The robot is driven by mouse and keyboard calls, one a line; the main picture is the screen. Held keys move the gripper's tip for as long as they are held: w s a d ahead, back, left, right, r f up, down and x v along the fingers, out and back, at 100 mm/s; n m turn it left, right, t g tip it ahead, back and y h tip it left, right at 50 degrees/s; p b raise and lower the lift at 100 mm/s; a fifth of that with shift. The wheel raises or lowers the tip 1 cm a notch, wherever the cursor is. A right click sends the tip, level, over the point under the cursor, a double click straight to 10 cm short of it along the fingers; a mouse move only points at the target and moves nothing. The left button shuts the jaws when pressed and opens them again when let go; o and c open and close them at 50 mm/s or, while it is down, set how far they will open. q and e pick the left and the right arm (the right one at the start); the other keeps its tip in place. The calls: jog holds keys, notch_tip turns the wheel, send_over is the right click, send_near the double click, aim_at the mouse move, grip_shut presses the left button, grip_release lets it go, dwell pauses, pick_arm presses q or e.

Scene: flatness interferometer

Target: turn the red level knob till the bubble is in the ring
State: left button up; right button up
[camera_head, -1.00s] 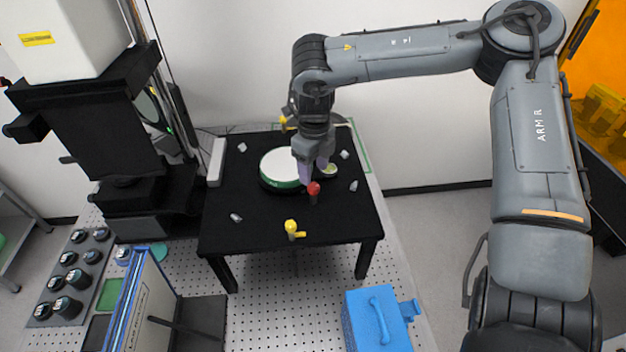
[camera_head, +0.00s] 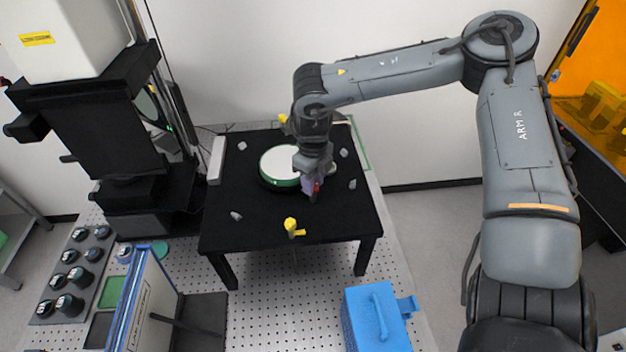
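The red level knob (camera_head: 317,187) stands on the black table (camera_head: 265,222), right of its middle. My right gripper (camera_head: 313,190) points down at the knob, with its pale purple fingers around or right beside it. Only a little red shows between the fingers, and I cannot tell whether they press on it. The bubble level (camera_head: 333,170) is mostly hidden behind my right gripper, so the bubble and ring cannot be made out. My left gripper is not in view.
A white-topped round part with a green rim (camera_head: 278,165) lies left of the gripper. Yellow knobs (camera_head: 291,226) stand at the table's front and back. A blue case (camera_head: 375,320) sits at the front right. A tall black instrument (camera_head: 90,120) stands at the left.

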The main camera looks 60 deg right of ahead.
jog(key=c, duration=0.4)
jog(key=shift+c, duration=0.2)
jog(key=shift+m+b, duration=0.35)
jog(key=shift+m, duration=0.05)
jog(key=shift+f+m+b, duration=0.1)
jog(key=shift+m+b, duration=0.85)
jog(key=shift+m, duration=0.25)
jog(key=m+b, duration=0.1)
jog(key=m, duration=0.1)
jog(key=shift+m, duration=0.4)
jog(key=shift+m+b, duration=0.45)
jog(key=shift+m, duration=0.15)
